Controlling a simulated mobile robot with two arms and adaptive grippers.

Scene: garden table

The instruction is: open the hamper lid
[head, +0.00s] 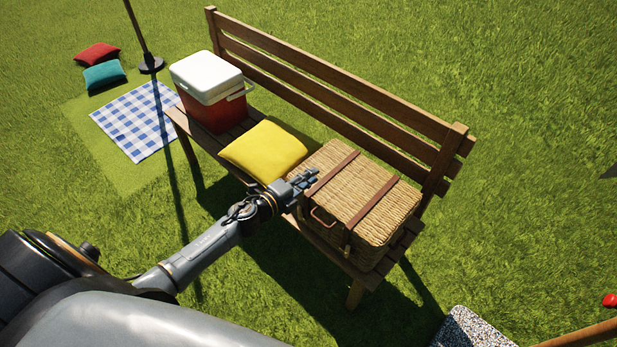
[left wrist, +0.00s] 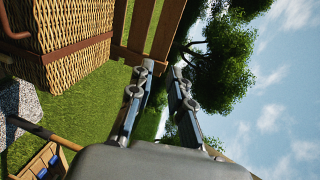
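The wicker hamper (head: 385,222) sits on the right end of the wooden bench, its lid (head: 352,183) shut, with two brown straps across it. A brown handle (head: 322,217) is on its front side. The hamper also shows at the upper left of the left wrist view (left wrist: 75,50). My left gripper (head: 312,179) is at the hamper's left front edge in the head view; whether it touches is unclear. In the left wrist view its two fingers (left wrist: 163,68) are apart with nothing between them. My right gripper is in neither view.
The bench (head: 340,90) has a backrest behind the hamper. A yellow cushion (head: 264,151) lies left of the hamper, beside a red cooler with a white lid (head: 206,76). A speckled block (head: 473,330) stands at the lower right. Grass around the bench is mostly open.

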